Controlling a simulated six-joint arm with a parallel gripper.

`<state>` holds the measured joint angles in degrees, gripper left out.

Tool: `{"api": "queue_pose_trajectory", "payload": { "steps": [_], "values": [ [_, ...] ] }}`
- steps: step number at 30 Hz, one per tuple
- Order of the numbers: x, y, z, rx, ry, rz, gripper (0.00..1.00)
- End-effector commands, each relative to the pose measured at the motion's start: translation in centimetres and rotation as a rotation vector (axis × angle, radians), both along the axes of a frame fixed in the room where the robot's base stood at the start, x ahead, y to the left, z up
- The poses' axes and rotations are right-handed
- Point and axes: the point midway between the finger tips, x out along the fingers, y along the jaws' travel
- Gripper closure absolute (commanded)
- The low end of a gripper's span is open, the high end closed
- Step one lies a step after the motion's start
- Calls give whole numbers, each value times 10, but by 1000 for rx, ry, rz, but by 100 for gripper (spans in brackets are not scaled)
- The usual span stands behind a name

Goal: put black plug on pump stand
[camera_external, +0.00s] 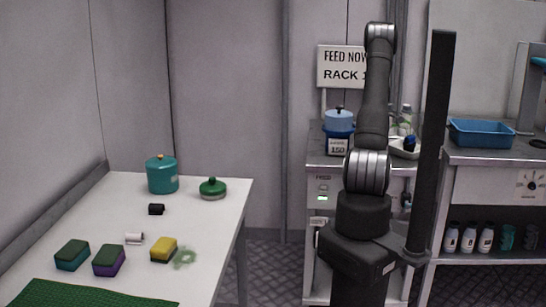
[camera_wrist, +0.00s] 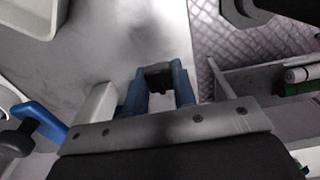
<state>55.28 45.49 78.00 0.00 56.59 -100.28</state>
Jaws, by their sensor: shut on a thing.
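In the wrist view my gripper (camera_wrist: 158,84) has its two blue fingers closed on a small black plug (camera_wrist: 158,70), held between the tips. It is over a grey metal top (camera_wrist: 120,45), close to the edge beyond which the patterned floor shows; I cannot tell whether the plug touches the top. In the external view the metal stand (camera_external: 323,180) with a green-lit panel, which seems to be the pump stand, is behind my arm. My arm hides most of my gripper there. Another small black piece (camera_external: 156,209) lies on the white table.
A blue pot (camera_external: 339,120) and bottles (camera_external: 405,115) stand on the metal top, near a white tray (camera_wrist: 30,15). A blue bin (camera_external: 482,133) is on the right bench. The white table (camera_external: 215,220) holds a teal pot (camera_external: 162,175), a green lid (camera_external: 212,189) and several sponges.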

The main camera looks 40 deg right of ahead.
Motion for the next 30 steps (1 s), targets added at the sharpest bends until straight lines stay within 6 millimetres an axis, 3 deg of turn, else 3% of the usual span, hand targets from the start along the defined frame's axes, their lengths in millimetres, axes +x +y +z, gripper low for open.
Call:
{"api": "queue_pose_trajectory", "payload": {
  "steps": [5,15,26,27,30],
  "values": [
    [15,2,-10,0,0,0,96],
    [16,2,-48,1,1,0,96],
    [16,2,-52,-2,-1,0,96],
    [16,1,-53,-2,-1,0,74],
    [16,1,-52,-2,-1,0,54]
  ]
}}
